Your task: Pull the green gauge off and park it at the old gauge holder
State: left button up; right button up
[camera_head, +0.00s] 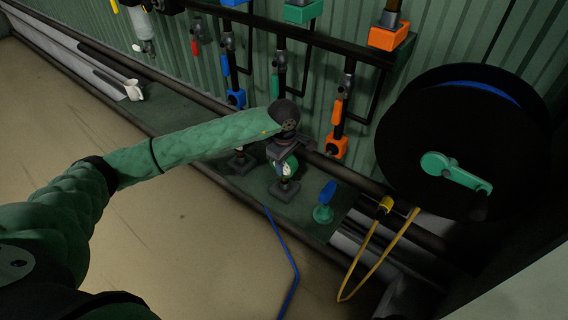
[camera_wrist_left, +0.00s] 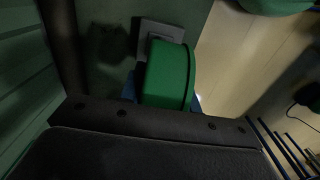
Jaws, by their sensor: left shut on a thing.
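My left gripper (camera_head: 282,156) is over the dark green ledge, pointing down, shut on the green gauge (camera_head: 290,167). In the left wrist view the gauge (camera_wrist_left: 166,76) is a round green body in front of the dark gripper housing (camera_wrist_left: 150,138); the fingertips are hidden there. Just below the gauge is a small grey stand with a square base (camera_head: 285,187), and I cannot tell whether the two touch. A grey square plate (camera_wrist_left: 160,29) shows behind the gauge in the left wrist view. I cannot tell which stand is the old gauge holder. My right gripper is not in view.
A similar small stand (camera_head: 241,163) is to the left. A green base with a blue handle (camera_head: 325,203) stands to the right. Pipes with an orange valve (camera_head: 337,146) and a blue valve (camera_head: 236,98) are behind. A large black hose reel (camera_head: 465,125) is at the right.

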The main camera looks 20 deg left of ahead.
pick_arm(q)
jog(key=shift+f+b, duration=0.5)
jog(key=shift+f, duration=0.05)
dwell(0.4)
jog(key=o, duration=1.2)
jog(key=shift+c, duration=0.2)
jog(key=shift+r+p, duration=0.4)
jog(key=shift+r, duration=1.85)
